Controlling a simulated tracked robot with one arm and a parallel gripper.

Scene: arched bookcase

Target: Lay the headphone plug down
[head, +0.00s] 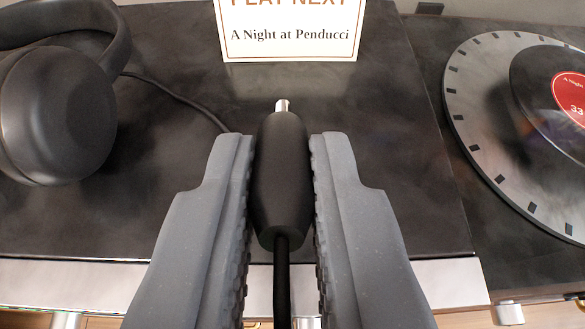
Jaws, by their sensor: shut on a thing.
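The headphone plug (281,180) is a black tapered barrel with a short silver tip at its upper end. A black cord leaves its lower end toward the bottom of the picture. My gripper (281,150) is shut on the plug, with a grey ridged finger on each side of the barrel. The silver tip points away from me, over the dark top surface (400,190). I cannot tell how high the plug is above that surface.
Black headphones (55,115) lie at the left, with a thin cable running toward the gripper. A card (290,32) reading "A Night at Penducci" stands behind the plug. A turntable (480,120) with a record (545,85) is at the right. Dark surface between card and turntable is clear.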

